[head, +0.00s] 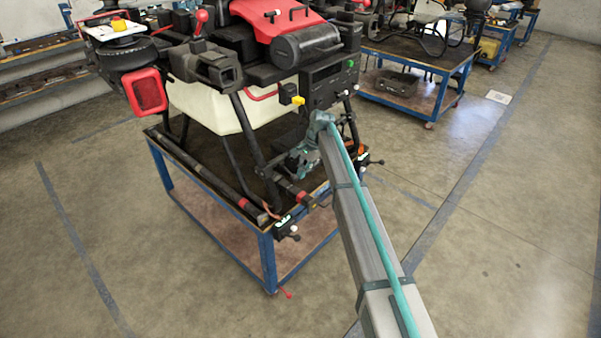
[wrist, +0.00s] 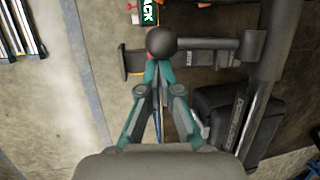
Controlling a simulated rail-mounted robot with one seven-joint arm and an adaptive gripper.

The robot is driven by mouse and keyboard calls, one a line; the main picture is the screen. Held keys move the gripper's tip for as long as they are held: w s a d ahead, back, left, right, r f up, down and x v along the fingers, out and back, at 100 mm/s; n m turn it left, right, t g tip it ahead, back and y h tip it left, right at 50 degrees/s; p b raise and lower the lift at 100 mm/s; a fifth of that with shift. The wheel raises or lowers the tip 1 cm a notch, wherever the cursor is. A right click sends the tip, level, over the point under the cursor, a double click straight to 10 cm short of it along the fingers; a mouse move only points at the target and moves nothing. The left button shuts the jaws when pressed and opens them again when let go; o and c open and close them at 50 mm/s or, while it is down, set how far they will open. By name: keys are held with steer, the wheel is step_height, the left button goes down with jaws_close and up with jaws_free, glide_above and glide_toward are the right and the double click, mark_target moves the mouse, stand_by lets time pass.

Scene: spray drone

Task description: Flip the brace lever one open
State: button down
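A black ball knob (wrist: 161,42) is in the wrist view at the end of my gripper; it looks like part of the brace lever, but I cannot tell which one. A dark bar (wrist: 205,44) runs behind it to the right. My gripper (wrist: 157,72) has its fingertips drawn together right below the knob; whether they touch it is unclear. In the head view my gripper (head: 298,163) is low at the front of the spray drone (head: 215,105), over the cart edge. Small dark clamps with knobs sit at the cart's near corner (head: 285,228) and right corner (head: 368,160).
The drone stands on a blue-framed cart (head: 268,262). A black drone part with lettering (wrist: 235,122) is close on the right in the wrist view. A second cart (head: 425,65) stands behind. The floor (head: 500,230) to the right is clear.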

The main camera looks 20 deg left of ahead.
steer(key=shift+a, duration=0.25)
steer(key=shift+w+a, duration=0.15)
steer(key=shift+a, duration=0.55)
steer(key=w+d+r+b, duration=0.2)
steer(key=w+d+r, duration=0.1)
steer(key=w+r, duration=0.2)
step_height(320, 180, up, 2)
steer(key=shift+w+r, duration=0.1)
steer(key=shift+w, duration=0.2)
stand_by(0.4)
stand_by(0.4)
